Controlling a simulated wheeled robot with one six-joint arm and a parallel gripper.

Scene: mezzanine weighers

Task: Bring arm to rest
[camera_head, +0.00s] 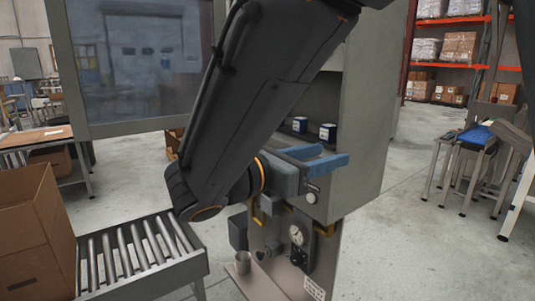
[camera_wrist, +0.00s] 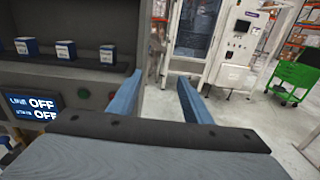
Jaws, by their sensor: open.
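My arm crosses the middle of the body camera view, bent at a low elbow. My gripper (camera_head: 328,159) has blue fingers that point right, in front of the grey weighing machine (camera_head: 366,110). In the wrist view my gripper (camera_wrist: 157,93) shows its two blue fingers spread apart with nothing between them. The fingers are beside the machine's dark shelf and a display (camera_wrist: 32,107) that reads OFF on two lines. Part of the machine is hidden behind my arm.
Small blue-and-white boxes (camera_head: 327,132) stand on the machine's shelf. A roller conveyor (camera_head: 140,252) and a cardboard box (camera_head: 35,235) are at lower left. Tables (camera_head: 470,144) stand at right. A green cart (camera_wrist: 295,80) is farther off.

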